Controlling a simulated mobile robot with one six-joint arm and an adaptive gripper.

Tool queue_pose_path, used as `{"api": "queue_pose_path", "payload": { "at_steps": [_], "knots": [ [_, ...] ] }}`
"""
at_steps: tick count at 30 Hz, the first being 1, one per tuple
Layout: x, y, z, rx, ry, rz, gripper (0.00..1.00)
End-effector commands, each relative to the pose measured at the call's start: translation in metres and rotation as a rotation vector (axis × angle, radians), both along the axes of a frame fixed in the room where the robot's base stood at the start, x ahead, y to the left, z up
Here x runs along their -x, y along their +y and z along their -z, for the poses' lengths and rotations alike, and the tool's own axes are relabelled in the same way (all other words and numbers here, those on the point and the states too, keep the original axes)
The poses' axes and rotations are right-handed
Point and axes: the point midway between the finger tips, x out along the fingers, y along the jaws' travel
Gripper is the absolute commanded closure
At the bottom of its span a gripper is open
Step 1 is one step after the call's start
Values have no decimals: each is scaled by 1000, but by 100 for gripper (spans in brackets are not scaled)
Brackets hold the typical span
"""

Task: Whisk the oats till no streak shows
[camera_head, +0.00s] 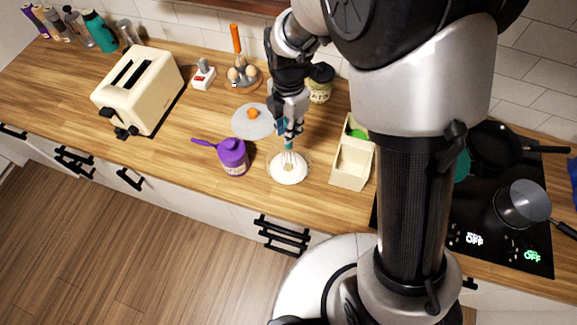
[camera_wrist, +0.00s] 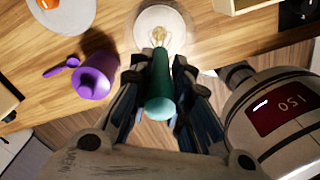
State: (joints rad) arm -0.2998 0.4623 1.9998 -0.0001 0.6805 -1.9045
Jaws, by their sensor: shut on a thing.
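My gripper (camera_head: 291,127) is shut on the teal handle of a whisk (camera_wrist: 160,88) and holds it above the counter. The whisk's wires (camera_head: 288,158) point down into a clear bowl (camera_head: 269,174). The bowl holds a pale white mixture (camera_head: 293,177), and a tan patch shows near the wires. In the wrist view the wires (camera_wrist: 160,38) stand over the mixture (camera_wrist: 146,22); I cannot tell how deep they reach. A dark-lidded jar labelled as oats (camera_head: 320,92) stands behind, partly beside my arm.
A purple jar (camera_head: 233,158) with a purple scoop (camera_head: 203,142) stands left of the bowl. A grey plate (camera_head: 243,126) with an orange item is behind. A cream open box (camera_head: 347,178) stands close on the right. A toaster (camera_head: 140,90) is farther left; the cooktop (camera_head: 510,245) is right.

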Motion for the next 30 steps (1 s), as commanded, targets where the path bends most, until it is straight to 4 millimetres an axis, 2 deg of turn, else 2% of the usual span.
{"api": "queue_pose_path", "payload": {
  "at_steps": [10, 30],
  "knots": [
    [-1, 0, -7, 0, -2, 0, 100],
    [-1, 0, -71, 0, -2, 0, 100]
  ]
}}
